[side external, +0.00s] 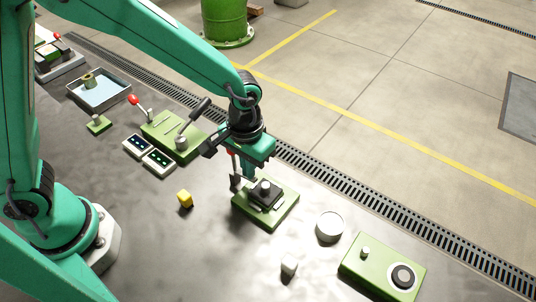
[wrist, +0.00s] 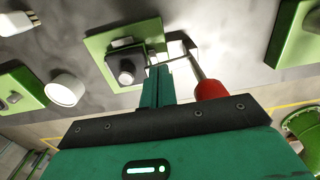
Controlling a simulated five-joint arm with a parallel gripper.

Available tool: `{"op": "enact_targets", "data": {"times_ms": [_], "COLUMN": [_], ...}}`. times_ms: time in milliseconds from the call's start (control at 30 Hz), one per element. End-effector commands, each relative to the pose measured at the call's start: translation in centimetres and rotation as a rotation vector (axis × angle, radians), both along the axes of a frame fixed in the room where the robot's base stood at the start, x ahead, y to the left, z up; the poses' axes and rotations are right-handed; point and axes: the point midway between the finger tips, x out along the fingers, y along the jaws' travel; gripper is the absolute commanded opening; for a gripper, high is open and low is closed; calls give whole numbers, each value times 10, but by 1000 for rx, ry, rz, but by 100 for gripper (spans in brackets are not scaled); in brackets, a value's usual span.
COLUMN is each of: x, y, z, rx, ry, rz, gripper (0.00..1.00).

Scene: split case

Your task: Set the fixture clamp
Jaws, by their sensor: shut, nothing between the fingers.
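The fixture clamp sits on a green base plate (side external: 284,213), with a dark block and a pale round part on top. Its lever has a red handle, mostly hidden behind my gripper in the side view. In the wrist view the red handle (wrist: 211,90) stands right of my fingers, on a metal rod, and the green plate (wrist: 97,47) with the dark block is beyond them. My gripper (side external: 248,176) is shut and empty, pointing down close to the clamp's lever side. In the wrist view the fingers (wrist: 157,72) overlap the metal linkage; I cannot tell whether they touch it.
A green lever unit (side external: 160,124) with a red knob stands behind left, near two small panels (side external: 158,161).

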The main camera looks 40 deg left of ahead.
Motion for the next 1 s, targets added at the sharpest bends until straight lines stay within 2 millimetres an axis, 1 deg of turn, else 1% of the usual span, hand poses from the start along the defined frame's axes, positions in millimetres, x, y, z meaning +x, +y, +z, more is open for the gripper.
{"op": "enact_targets", "data": {"times_ms": [267, 600, 767, 1000], "x": [0, 0, 0, 0], "y": [-1, -6, -6, -6], "z": [-2, -9, -8, 0], "rx": [0, 1, 0, -1], "ry": [0, 1, 0, -2], "rz": [0, -1, -1, -1], "gripper": [0, 0, 0, 0]}}
